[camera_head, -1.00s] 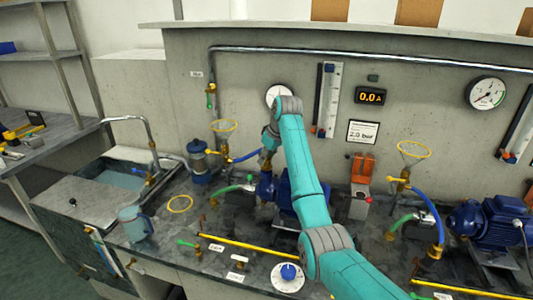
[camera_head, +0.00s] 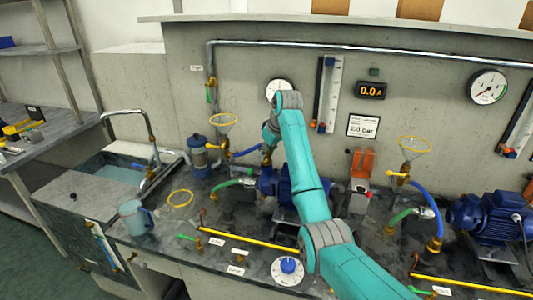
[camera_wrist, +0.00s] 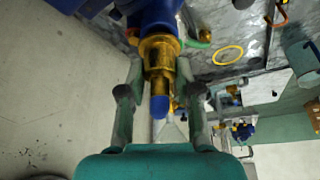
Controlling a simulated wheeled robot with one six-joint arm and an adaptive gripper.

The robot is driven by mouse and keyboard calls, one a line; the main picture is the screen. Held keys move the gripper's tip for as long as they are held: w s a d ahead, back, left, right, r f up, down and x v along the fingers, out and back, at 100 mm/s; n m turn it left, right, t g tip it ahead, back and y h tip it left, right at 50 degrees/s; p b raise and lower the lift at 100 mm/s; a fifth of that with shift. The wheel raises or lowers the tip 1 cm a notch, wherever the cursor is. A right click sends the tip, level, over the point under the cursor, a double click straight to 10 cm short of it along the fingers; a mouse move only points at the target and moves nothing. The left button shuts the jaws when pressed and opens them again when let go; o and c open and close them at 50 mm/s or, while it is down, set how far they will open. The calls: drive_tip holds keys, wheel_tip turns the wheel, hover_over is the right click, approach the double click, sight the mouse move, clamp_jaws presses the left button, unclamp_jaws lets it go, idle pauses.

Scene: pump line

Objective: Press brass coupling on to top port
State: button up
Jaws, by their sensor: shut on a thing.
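The brass coupling (camera_wrist: 160,52) is between the two fingers of my gripper (camera_wrist: 159,74) in the wrist view, with the fingers shut on it. A blue hose piece (camera_wrist: 160,106) sticks out of its near end. The coupling's far end meets the blue pump body (camera_wrist: 153,14); the top port is covered there, so I cannot tell how far it is seated. My wrist mostly hides the coupling there.
A blue-capped filter (camera_head: 199,155) and a yellow ring on a stand (camera_head: 223,120) are left of my gripper. A round gauge (camera_head: 279,90) is on the wall close behind my wrist. An orange-topped switch box (camera_head: 361,164) and a second blue pump (camera_head: 487,216) are to the right.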

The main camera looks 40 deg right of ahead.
drive_tip(key=shift+f, duration=0.45)
idle(0.3)
drive_tip(key=o, duration=1.2)
drive_tip(key=shift+v, duration=3)
